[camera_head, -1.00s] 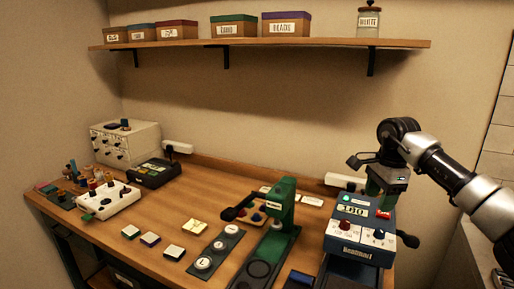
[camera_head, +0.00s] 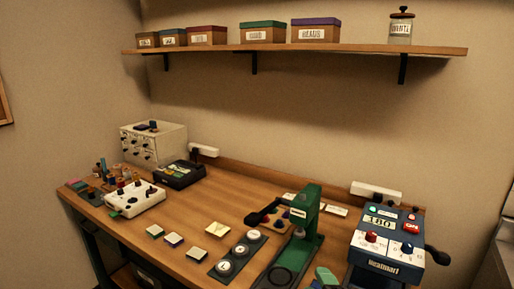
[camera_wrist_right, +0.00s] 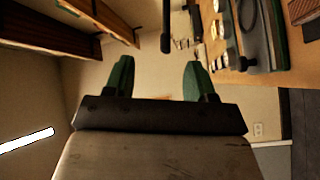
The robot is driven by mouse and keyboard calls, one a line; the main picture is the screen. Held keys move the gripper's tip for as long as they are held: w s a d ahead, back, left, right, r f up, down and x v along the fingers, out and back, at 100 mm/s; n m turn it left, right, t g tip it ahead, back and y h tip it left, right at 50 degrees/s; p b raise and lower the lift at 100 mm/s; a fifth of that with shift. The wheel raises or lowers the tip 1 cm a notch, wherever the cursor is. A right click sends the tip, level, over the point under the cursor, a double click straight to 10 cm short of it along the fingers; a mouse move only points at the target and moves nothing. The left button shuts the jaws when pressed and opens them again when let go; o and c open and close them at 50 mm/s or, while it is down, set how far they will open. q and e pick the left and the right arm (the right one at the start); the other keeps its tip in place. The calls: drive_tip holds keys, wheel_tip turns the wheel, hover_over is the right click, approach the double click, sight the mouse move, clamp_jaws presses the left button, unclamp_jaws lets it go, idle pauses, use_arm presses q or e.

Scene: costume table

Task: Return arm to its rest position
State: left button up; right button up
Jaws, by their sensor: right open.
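My right gripper (camera_wrist_right: 158,80) shows in the right wrist view, with its two green fingertips spread apart and nothing between them. It is clear of the table; the wooden table edge (camera_wrist_right: 240,77) and the shelf appear beyond it in a turned view. The blue heat press box (camera_head: 387,243) with a lit display stands at the right of the wooden table (camera_head: 165,235). The green hand press (camera_head: 304,225) stands left of it.
A shelf (camera_head: 285,52) with several boxes and a jar (camera_head: 400,31) runs above the table. A white drawer unit (camera_head: 152,143), a black device (camera_head: 180,173) and a white control box (camera_head: 135,199) stand at the left. Small square pieces (camera_head: 173,240) lie mid-table.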

drive_tip(key=s+d+f+m+g+h, duration=0.4)
drive_tip(key=s+d+f+m+g, duration=0.25)
drive_tip(key=s+f+m, duration=0.45)
drive_tip(key=s+d+f+m+g, duration=0.1)
drive_tip(key=s+f+m+g, duration=0.25)
drive_tip(key=s+g, duration=0.85)
drive_tip(key=s+f+t, duration=0.1)
drive_tip(key=s+f, duration=0.1)
drive_tip(key=f, duration=1.1)
drive_tip(key=s+f+t, duration=0.2)
drive_tip(key=s+f, duration=0.1)
drive_tip(key=f, duration=1.1)
drive_tip(key=s+d+f+g, duration=0.1)
drive_tip(key=s+d+f, duration=0.2)
drive_tip(key=s+f, duration=1.3)
drive_tip(key=shift+n+g, duration=0.35)
